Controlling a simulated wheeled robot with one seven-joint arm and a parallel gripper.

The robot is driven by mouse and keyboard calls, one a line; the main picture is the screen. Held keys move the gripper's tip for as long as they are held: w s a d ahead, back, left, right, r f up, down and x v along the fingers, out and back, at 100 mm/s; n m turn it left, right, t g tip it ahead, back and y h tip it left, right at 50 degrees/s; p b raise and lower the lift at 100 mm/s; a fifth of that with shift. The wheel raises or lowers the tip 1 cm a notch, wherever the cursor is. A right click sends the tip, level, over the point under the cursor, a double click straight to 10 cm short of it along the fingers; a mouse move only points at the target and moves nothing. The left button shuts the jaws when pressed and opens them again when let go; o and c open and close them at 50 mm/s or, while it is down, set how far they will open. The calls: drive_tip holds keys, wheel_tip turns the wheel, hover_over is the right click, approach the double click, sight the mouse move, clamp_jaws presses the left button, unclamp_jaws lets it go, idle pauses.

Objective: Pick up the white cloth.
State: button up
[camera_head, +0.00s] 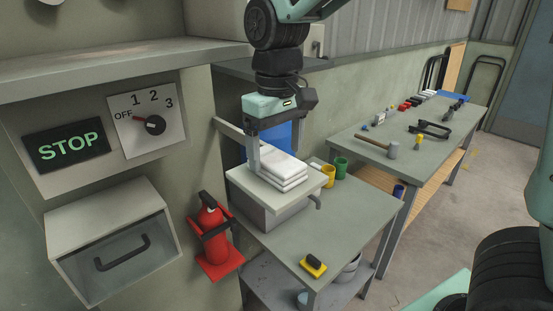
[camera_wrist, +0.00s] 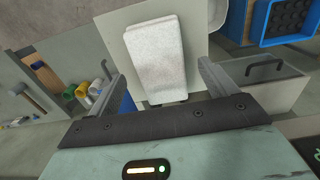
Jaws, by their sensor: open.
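The white cloth (camera_head: 284,172) is a folded stack lying flat on a pale board or lid on top of a grey box (camera_head: 272,212). In the wrist view the cloth (camera_wrist: 154,58) is a long white pad, with its near end between my fingers. My gripper (camera_head: 278,160) points down over the cloth with its fingers apart and nothing held. In the wrist view my gripper (camera_wrist: 160,70) has one finger on each side of the cloth, with gaps to it. Whether the fingertips touch the board is unclear.
The box stands on a grey bench (camera_head: 345,218) with yellow (camera_head: 328,176) and green (camera_head: 341,168) cups close on its right. A blue bin (camera_head: 284,137) is behind. The bench's front right is mostly clear.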

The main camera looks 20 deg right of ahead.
sight(277, 158)
drive_tip(key=shift+f, duration=1.4)
drive_tip(key=c, duration=1.1)
drive_tip(key=shift+o, duration=0.2)
wheel_tip(277, 158, up, 10)
drive_tip(key=shift+f+b, duration=0.2)
drive_tip(key=shift+b, duration=1.05)
drive_tip(key=shift+r, duration=0.25)
drive_tip(key=shift+o, duration=0.3)
